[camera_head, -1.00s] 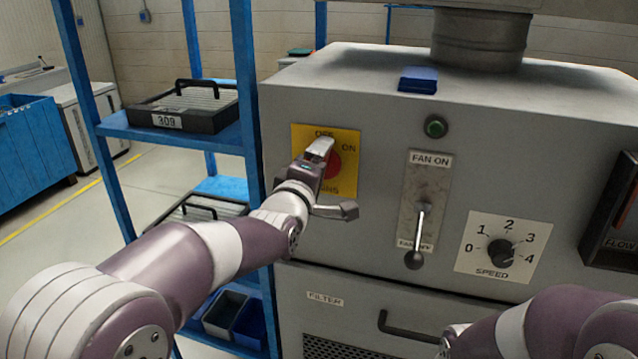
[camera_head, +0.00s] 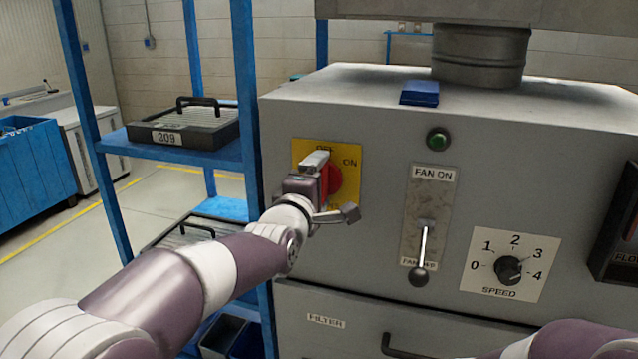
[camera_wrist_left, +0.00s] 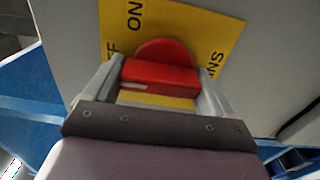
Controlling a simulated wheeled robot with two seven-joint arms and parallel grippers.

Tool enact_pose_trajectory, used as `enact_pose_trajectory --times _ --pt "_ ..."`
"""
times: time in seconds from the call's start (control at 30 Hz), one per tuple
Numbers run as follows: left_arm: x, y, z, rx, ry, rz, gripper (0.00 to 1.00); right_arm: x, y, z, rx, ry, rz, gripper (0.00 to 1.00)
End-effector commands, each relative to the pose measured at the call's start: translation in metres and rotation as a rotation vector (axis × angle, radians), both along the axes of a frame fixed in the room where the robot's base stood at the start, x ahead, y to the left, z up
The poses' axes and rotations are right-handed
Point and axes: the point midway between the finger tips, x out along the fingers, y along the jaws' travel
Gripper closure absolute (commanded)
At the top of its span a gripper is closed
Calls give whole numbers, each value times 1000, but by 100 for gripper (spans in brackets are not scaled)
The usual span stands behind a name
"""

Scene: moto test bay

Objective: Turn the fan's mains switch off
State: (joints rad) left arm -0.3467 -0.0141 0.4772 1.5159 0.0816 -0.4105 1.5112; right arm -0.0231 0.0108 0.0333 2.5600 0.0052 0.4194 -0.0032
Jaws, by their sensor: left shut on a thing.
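The red mains switch (camera_head: 334,181) sits on a yellow plate (camera_head: 352,150) marked OFF at the top and ON at the right, on the grey cabinet's front. My left gripper (camera_head: 329,187) is at the switch, its fingers above and below the knob. In the left wrist view the red handle (camera_wrist_left: 160,76) lies between the two fingers, shut on it. A white mark on the handle is at its left end, on the side of the partly hidden OFF label. The gripper hides part of the plate in the head view. My right gripper is out of view.
Right of the plate are a green button (camera_head: 438,139), a fan lever (camera_head: 421,260) with its knob down at the FAN OFF end, and a speed dial (camera_head: 508,269).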

Motion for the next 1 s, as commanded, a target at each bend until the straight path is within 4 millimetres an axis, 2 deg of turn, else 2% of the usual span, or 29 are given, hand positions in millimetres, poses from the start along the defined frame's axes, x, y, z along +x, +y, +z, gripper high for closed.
enact_pose_trajectory --times 0.03,0.07,0.37,0.47,0.8,1.0 --pt "0 0 -3 -1 7 1 6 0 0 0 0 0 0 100" --pt "0 0 -3 0 5 1 0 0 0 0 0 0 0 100" --pt "-5 2 -2 0 3 0 0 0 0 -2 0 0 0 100" --pt "-18 6 -2 0 1 0 0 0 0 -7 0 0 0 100" --pt "-95 32 -4 -1 3 1 0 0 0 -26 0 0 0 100" --pt "-118 39 -2 -1 4 1 0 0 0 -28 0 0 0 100"
